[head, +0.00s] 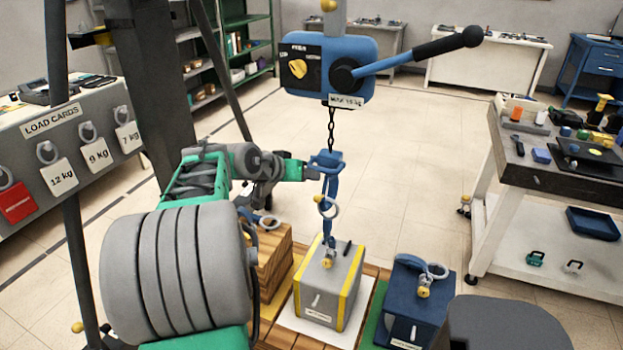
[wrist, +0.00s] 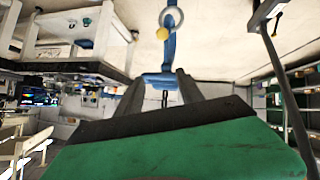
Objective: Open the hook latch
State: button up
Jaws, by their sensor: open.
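The blue hook (head: 328,222) hangs upright on a chain (head: 332,125) below the blue hoist (head: 328,68). A pale ring (head: 336,211) and a small yellow knob (head: 318,199) sit on its side; they also show in the wrist view as the ring (wrist: 172,10) and the knob (wrist: 162,33). My gripper (head: 308,170) is open beside the hook's blue top block (head: 327,158), above the ring. In the wrist view, the top block (wrist: 160,79) appears between the dark fingers; contact cannot be told. The hook's lower tip reaches the grey load's top fitting (head: 328,260).
The grey load with yellow edges (head: 322,300) stands on a white sheet on a wooden pallet. A wooden block (head: 272,262) stands left of it and a blue block (head: 412,300) right. The hoist lever (head: 415,55) extends right. A cluttered workbench (head: 480,215) is at right.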

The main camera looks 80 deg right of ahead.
jog(key=shift+a+r, duration=0.15)
jog(key=shift+a, duration=0.1)
